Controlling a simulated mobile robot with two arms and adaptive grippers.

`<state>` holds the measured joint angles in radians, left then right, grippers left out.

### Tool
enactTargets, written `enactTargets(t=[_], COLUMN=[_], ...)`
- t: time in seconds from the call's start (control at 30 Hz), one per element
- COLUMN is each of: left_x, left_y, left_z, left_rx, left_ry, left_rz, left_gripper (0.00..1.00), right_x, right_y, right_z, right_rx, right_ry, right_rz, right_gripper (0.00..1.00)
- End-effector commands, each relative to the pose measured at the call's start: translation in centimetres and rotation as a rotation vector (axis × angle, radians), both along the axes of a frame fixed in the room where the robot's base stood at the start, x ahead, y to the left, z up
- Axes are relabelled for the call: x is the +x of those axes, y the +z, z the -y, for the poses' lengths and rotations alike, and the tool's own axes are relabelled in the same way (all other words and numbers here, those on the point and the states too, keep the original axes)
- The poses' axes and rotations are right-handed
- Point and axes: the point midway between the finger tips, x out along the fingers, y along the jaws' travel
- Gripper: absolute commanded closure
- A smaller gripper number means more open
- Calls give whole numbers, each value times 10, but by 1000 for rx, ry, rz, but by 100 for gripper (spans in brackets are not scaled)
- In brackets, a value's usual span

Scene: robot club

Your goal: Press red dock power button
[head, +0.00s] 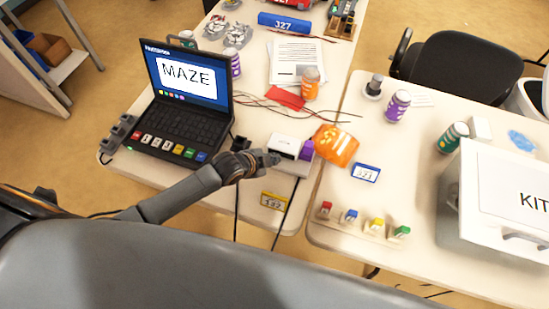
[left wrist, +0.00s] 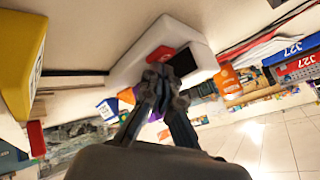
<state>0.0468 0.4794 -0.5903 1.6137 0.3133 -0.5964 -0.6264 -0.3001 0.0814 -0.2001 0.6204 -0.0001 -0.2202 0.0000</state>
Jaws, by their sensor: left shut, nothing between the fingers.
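The white dock (head: 287,141) sits near the front right corner of the left table, with a purple block (head: 307,150) at its right end. In the left wrist view the dock (left wrist: 138,62) shows a red button (left wrist: 160,54) beside a dark panel. My left gripper (head: 274,158) is shut and empty, its arm reaching in from the left to the dock's front. In the left wrist view its fingertips (left wrist: 159,72) are right at the red button and overlap its edge. I cannot tell whether they touch it. The button is hidden in the head view. My right gripper is out of view.
An open laptop (head: 185,80) reading MAZE stands left of the dock. An orange see-through piece (head: 336,145) lies to its right and a yellow label (head: 273,201) in front. Cables run behind and in front. A white KIT box (head: 470,222) stands on the right table.

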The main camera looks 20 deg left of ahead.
Motion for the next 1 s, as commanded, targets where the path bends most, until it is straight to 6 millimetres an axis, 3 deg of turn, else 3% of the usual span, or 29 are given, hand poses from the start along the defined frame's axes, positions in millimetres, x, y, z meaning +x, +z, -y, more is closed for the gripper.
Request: enactTargets(t=[0.77, 1.0], left_x=[0, 0], left_y=[-4, 4], left_z=[0, 0], left_rx=[1, 1], left_ry=[0, 0], left_rz=[1, 1], left_gripper=[100, 100], right_x=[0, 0], right_y=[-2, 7], right_z=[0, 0], right_rx=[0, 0], right_ry=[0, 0], right_rz=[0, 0], right_gripper=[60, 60])
